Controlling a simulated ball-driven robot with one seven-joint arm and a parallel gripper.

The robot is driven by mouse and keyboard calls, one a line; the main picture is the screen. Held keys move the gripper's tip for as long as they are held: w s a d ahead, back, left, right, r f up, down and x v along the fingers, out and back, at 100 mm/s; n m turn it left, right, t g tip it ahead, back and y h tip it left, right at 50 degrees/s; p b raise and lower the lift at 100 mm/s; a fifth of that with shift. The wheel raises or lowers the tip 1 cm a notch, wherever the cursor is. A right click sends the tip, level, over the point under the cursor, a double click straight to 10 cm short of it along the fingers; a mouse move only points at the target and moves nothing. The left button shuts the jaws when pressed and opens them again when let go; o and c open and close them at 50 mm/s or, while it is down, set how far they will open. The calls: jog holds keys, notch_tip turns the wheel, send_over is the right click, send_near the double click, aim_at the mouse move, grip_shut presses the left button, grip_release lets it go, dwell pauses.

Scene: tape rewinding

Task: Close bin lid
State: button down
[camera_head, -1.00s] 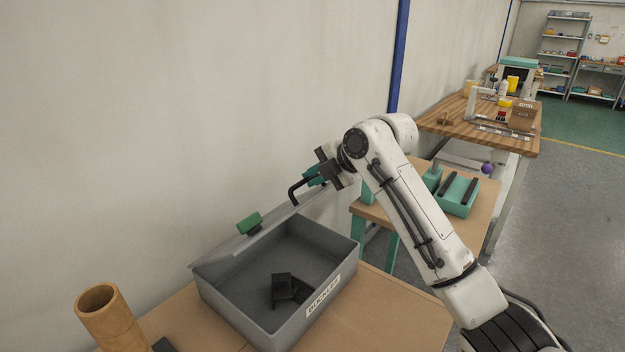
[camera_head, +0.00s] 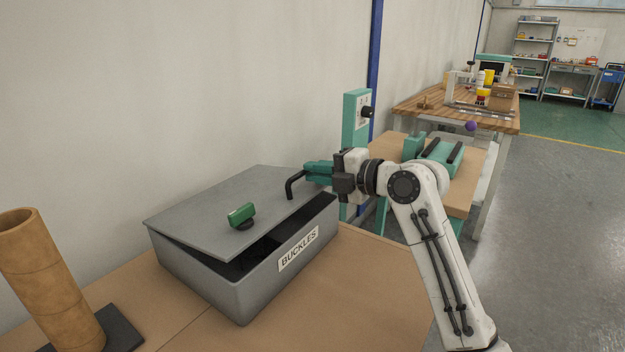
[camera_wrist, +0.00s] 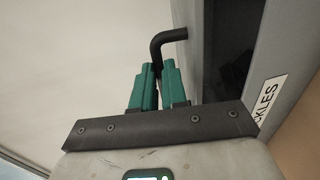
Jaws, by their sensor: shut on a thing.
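The grey bin (camera_head: 245,292) labelled BUCKLES stands on the table. Its grey lid (camera_head: 190,215) is tilted down over it, with a dark gap open along the front and right side. A green knob (camera_head: 241,216) sits on the lid's front part. A bent black handle (camera_head: 293,184) rises near the lid's right edge. My gripper (camera_head: 312,172) is at the bin's right end, its teal fingers shut on this handle. In the wrist view the fingers (camera_wrist: 158,75) pinch the lower end of the black handle (camera_wrist: 170,36). The bin's inside is mostly hidden.
A brown cardboard tube (camera_head: 45,280) stands on a dark base at the table's left. Teal equipment (camera_head: 356,125) stands on a lower bench to the right. The wall (camera_head: 180,90) is close behind the bin. The table front (camera_head: 350,300) is clear.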

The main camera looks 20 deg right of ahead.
aim_at(322, 211)
jog(key=shift+t+y, duration=0.6)
jog(key=shift+t, duration=0.2)
jog(key=shift+s+d+f+b, duration=0.1)
jog(key=shift+s+f+b, duration=0.05)
jog(key=shift+f+b, duration=0.9)
jog(key=shift+s+d+f+b, duration=0.15)
jog(key=shift+f+b, duration=0.5)
jog(key=shift+b, duration=0.7)
jog(key=shift+s+d+f+b, duration=0.1)
jog(key=shift+s+f+b, duration=0.1)
jog(key=shift+f+b, duration=0.85)
jog(key=shift+b, duration=0.3)
jog(key=c, duration=1.4)
grip_release()
jog(key=shift+c, duration=0.2)
jog(key=p+v, duration=0.1)
jog(key=v, duration=1)
